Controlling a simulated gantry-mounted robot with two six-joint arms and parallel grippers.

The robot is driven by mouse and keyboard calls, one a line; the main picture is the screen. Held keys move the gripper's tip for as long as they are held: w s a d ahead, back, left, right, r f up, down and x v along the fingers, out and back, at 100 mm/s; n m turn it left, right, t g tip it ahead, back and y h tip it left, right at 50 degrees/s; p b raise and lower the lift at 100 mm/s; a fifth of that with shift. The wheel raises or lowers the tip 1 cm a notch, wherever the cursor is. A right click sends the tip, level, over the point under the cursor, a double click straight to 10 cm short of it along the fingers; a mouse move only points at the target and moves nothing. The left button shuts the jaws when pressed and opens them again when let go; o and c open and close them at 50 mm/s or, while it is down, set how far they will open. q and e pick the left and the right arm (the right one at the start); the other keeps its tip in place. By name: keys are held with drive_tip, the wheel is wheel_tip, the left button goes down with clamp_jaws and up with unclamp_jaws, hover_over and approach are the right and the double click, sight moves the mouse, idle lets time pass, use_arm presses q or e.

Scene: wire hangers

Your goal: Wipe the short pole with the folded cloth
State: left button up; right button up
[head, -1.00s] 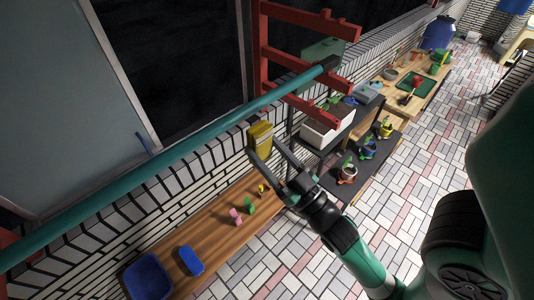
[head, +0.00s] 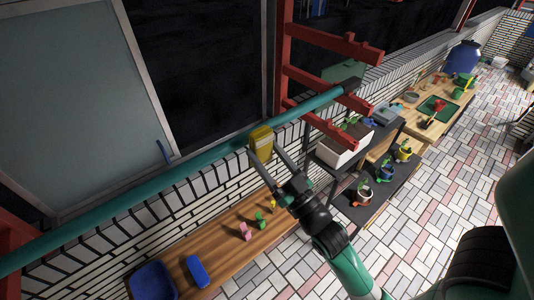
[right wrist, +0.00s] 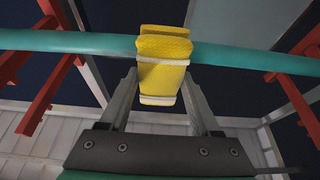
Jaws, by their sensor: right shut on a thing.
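A teal pole (head: 205,158) runs slantwise in front of the window, from the lower left up to a red wooden frame. It crosses the whole right wrist view (right wrist: 70,42). It is the only such pole I see. My right gripper (head: 262,149) is shut on the yellow folded cloth (head: 261,141), with one finger on each side. The cloth overlaps the pole in the head view. In the right wrist view the cloth (right wrist: 163,75) covers part of the pole; firm contact cannot be told. My left gripper is not in view.
The red frame (head: 325,83) stands at the pole's right end. Below are a wooden bench (head: 225,255) with a blue tub (head: 152,281), a blue block (head: 197,270) and small clips, and a dark shelf with potted plants (head: 364,190). The tiled floor is open at right.

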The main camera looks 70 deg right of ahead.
sight(273, 143)
drive_tip(key=shift+w+d, duration=0.55)
drive_tip(key=shift+w, duration=0.3)
idle(0.4)
drive_tip(key=shift+s+d+r+p, duration=0.1)
drive_tip(key=shift+d+p, duration=0.15)
drive_tip(key=shift+p, duration=0.25)
drive_tip(key=shift+s+d, duration=0.45)
drive_tip(key=shift+d, duration=0.2)
drive_tip(key=shift+s+d+f+b, duration=0.2)
drive_tip(key=shift+d+f+b, duration=0.2)
drive_tip(key=shift+b, duration=0.6)
drive_tip(key=shift+s+d+r+b, duration=0.15)
drive_tip(key=shift+s+d+b, duration=0.1)
drive_tip(key=shift+b, duration=0.3)
drive_tip(key=shift+r, duration=0.15)
